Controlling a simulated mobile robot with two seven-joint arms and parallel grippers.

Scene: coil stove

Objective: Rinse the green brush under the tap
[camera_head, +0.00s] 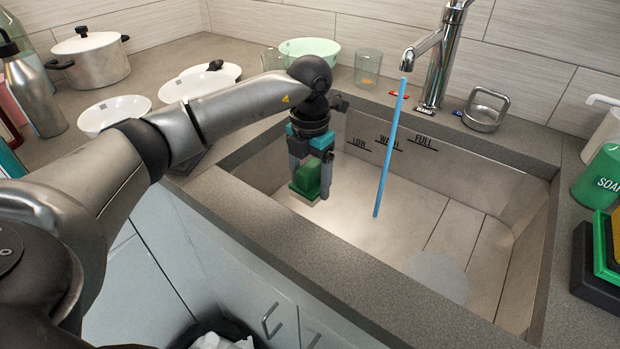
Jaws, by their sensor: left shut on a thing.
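My left gripper (310,182) points down into the left part of the sink (470,185). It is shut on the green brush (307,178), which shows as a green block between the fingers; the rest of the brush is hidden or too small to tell. The tap (440,55) stands behind the sink. A blue stream of water (389,150) falls from its spout to the sink floor. The brush is to the left of the stream and apart from it. My right gripper is not in view.
White bowls (114,114), a lidded pot (90,58) and a steel bottle (32,92) stand on the left counter. A glass (367,70) and a mint bowl (310,49) stand behind the sink. A green soap container (600,178) is at the right. The sink's right part is clear.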

